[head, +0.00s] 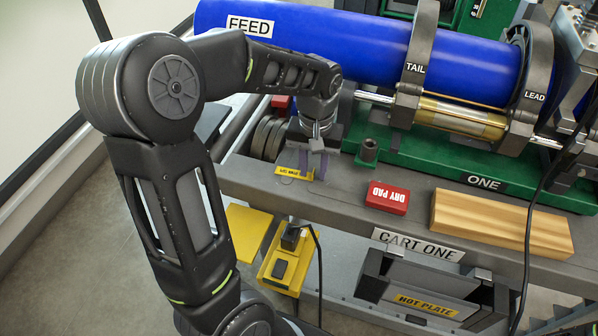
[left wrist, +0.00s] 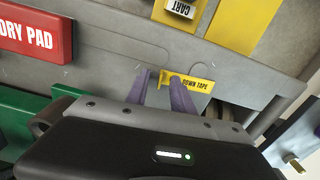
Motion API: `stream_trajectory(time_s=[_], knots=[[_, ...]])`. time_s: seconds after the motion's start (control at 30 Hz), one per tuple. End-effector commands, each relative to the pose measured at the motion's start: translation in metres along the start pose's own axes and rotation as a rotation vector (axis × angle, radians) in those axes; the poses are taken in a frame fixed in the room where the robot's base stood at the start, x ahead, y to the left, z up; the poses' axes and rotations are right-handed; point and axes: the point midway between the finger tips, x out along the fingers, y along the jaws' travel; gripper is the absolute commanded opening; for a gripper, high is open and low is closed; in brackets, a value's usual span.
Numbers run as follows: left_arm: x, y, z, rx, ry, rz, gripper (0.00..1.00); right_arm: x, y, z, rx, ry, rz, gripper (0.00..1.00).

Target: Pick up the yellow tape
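The yellow tape (head: 291,173), a small yellow piece with black lettering, is on the grey cart top near its front left edge. In the left wrist view the tape (left wrist: 197,85) reads "DOWN TAPE". My left gripper (head: 316,168) points down at the tape's right end in the head view. In the left wrist view the purple fingers (left wrist: 160,82) are apart, with one end of the tape showing between them and one finger covering part of it. I cannot tell whether they touch it. My right gripper is not in view.
A red dry pad (head: 387,197) and a wooden block (head: 502,222) lie to the right on the cart top. A dark socket-like part (head: 368,152) stands behind. The blue pipe (head: 370,45) and green base (head: 440,160) rise behind. A hot plate (head: 425,290) sits below.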

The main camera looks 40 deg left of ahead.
Motion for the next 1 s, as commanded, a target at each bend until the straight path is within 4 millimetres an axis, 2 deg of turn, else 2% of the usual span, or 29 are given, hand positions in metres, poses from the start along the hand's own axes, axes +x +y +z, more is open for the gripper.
stream_trajectory(time_s=[0.57,0.93,1.0], knots=[[0.0005,0.0,-0.0003,0.0,0.001,0.0,0.29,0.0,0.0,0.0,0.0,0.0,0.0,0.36],[0.0005,0.0001,-0.0003,0.0,0.001,0.0,0.0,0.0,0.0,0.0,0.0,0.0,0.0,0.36],[0.0005,0.0001,-0.0003,0.0,0.001,0.0,0.0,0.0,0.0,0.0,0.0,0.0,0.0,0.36]])
